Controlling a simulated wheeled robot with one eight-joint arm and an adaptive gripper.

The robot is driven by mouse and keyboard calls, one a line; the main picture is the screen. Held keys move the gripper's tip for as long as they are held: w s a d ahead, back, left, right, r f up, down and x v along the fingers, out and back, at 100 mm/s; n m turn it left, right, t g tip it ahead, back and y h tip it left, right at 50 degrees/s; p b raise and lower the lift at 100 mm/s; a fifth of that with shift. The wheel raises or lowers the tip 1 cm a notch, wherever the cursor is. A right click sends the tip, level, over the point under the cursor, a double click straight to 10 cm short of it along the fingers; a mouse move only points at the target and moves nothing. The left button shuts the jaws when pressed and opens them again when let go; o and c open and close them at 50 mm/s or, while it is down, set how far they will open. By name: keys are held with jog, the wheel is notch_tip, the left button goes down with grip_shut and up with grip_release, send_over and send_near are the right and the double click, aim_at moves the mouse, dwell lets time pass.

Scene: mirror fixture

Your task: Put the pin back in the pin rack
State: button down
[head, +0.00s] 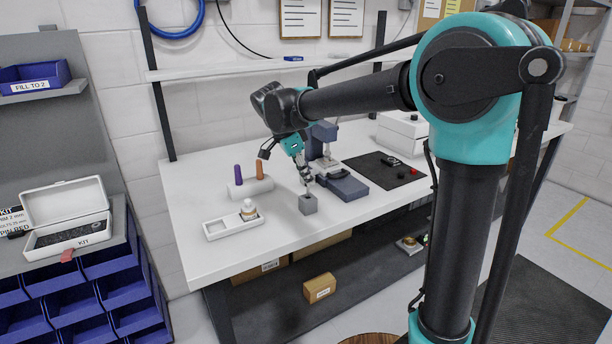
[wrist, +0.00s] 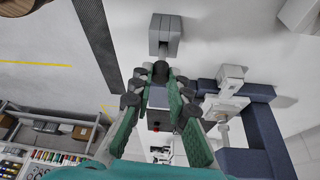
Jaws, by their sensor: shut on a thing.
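My gripper (head: 306,178) is low over the white bench, its fingers pointing down just above a small grey block (head: 308,204). In the wrist view my gripper (wrist: 160,78) is closed in around a small dark round-ended piece (wrist: 160,70), which looks like the pin; its lower part is hard to make out. The grey block (wrist: 165,36) lies just past the fingertips there; I cannot tell whether the piece touches it. A white holder (head: 250,190), which may be the pin rack, stands left of the gripper with a purple and an orange handled piece upright in it.
A white tray (head: 232,229) with a small bottle (head: 248,209) lies front left of the gripper. A blue-grey press-like fixture (head: 345,187) stands close on its right, beside a black mat (head: 388,170). Bare bench lies between tray and grey block.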

jog(key=shift+f, duration=2.15)
jog(key=c, duration=1.4)
grip_release()
jog(key=shift+r, duration=0.1)
jog(key=v, duration=1.1)
jog(key=shift+a+r, duration=0.2)
jog(key=shift+r, duration=0.15)
jog(key=shift+s, duration=0.1)
